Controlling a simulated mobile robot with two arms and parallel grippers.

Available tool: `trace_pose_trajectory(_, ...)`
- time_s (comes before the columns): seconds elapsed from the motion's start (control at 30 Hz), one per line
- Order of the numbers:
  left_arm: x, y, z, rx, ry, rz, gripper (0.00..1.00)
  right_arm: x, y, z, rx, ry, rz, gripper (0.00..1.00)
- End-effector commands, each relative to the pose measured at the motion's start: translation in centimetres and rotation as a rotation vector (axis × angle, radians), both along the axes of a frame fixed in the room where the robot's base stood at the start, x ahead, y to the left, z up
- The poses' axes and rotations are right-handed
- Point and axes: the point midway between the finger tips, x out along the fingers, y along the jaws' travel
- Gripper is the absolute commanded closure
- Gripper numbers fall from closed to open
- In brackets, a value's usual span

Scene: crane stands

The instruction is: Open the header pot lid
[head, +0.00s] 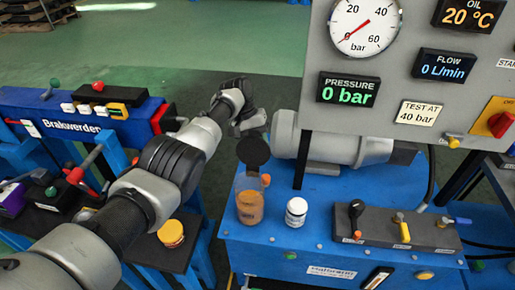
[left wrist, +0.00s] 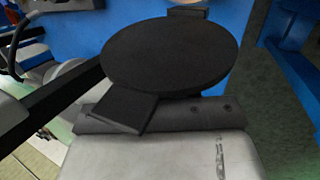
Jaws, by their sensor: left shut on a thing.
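The header pot (head: 250,206) is a clear cup with orange-brown contents on the blue bench. Its lid (head: 253,151) is a round black disc, tilted up above the pot's far side with its flat face toward the head camera. My left gripper (head: 252,128) is just behind and above the lid, shut on it. In the left wrist view the black lid (left wrist: 170,55) fills the middle, directly in front of the dark fingers (left wrist: 150,112). The exact grip point is partly hidden. My right gripper is in neither view.
A small white jar (head: 296,211) stands right of the pot. A grey motor (head: 318,140) lies behind, and a gauge panel (head: 415,75) rises at the right. A lever block (head: 395,228) sits on the bench. The blue Brakwerder stand (head: 75,130) is at the left.

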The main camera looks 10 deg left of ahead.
Motion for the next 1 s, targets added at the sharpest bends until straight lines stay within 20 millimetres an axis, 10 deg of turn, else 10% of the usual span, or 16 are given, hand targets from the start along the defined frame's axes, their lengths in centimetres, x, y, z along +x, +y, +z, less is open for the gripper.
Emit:
trace_pose_trajectory(0.47, -0.1, -0.07, -0.31, 0.001, 0.011, -0.002, 1.0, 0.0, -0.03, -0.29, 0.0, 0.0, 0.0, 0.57)
trace_pose_trajectory(0.5, -0.11, -0.08, -0.32, 0.001, 0.011, -0.002, 0.66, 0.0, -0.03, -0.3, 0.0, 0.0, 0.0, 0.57)
trace_pose_trajectory(0.63, -0.07, -0.05, -0.25, 0.001, 0.009, -0.001, 0.46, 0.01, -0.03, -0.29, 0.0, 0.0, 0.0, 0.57)
trace_pose_trajectory(1.0, 0.2, 0.27, 0.56, 0.0, 0.005, 0.0, 0.46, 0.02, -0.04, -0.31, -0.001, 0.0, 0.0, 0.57)
